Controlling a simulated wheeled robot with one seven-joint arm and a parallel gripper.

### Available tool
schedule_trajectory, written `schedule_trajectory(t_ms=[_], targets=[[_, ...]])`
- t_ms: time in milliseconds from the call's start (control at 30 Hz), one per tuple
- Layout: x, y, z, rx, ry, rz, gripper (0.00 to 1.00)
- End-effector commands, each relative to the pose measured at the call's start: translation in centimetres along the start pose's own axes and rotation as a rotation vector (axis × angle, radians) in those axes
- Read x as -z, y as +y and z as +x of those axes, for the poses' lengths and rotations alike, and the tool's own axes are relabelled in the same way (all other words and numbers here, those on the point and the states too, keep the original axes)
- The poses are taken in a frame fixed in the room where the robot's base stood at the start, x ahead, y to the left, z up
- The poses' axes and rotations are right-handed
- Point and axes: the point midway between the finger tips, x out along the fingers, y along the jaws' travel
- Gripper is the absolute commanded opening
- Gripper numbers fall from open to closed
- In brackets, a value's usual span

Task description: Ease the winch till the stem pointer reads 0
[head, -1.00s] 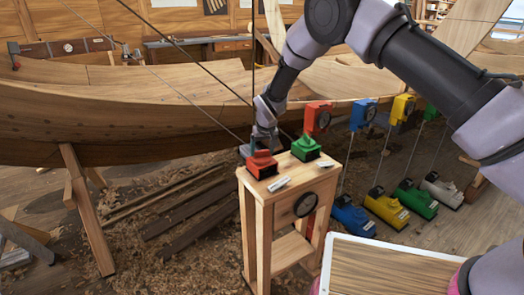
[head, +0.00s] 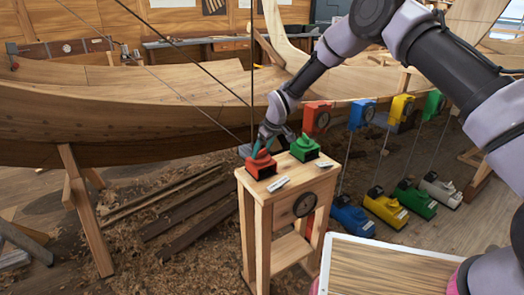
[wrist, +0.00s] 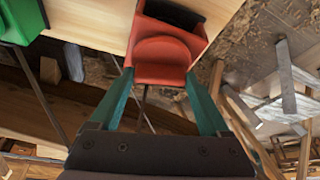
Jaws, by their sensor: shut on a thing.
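A red winch (head: 261,166) sits on the left of a wooden stand's top, beside a green winch (head: 305,149). My gripper (head: 264,146) comes down from above right. Its teal fingers are closed on the red winch's upper part. In the wrist view, my gripper (wrist: 158,80) has a finger on each side of the rounded red part of the red winch (wrist: 160,52). I cannot tell which dial holds the stem pointer.
A planked wooden hull (head: 110,115) lies behind the stand (head: 263,235). Red, blue and yellow dial boxes hang at its right, above several coloured winches such as the yellow one (head: 385,208). Thin lines cross near my gripper. A wooden-topped board (head: 380,268) is at the front right.

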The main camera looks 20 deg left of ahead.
Motion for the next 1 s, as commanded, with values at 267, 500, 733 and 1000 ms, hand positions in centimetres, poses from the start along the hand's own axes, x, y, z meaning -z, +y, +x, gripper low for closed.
schedule_trajectory(t_ms=[267, 500, 733, 1000], targets=[[0.0, 0.0, 0.0, 0.002, 0.0, -0.005, 0.24], [0.0, 0.0, 0.0, 0.001, 0.0, -0.004, 1.0], [0.0, 0.0, -0.2, 0.001, 0.0, -0.004, 1.0], [0.1, 0.1, -4.2, 0.0, 0.002, -0.003, 1.0]])
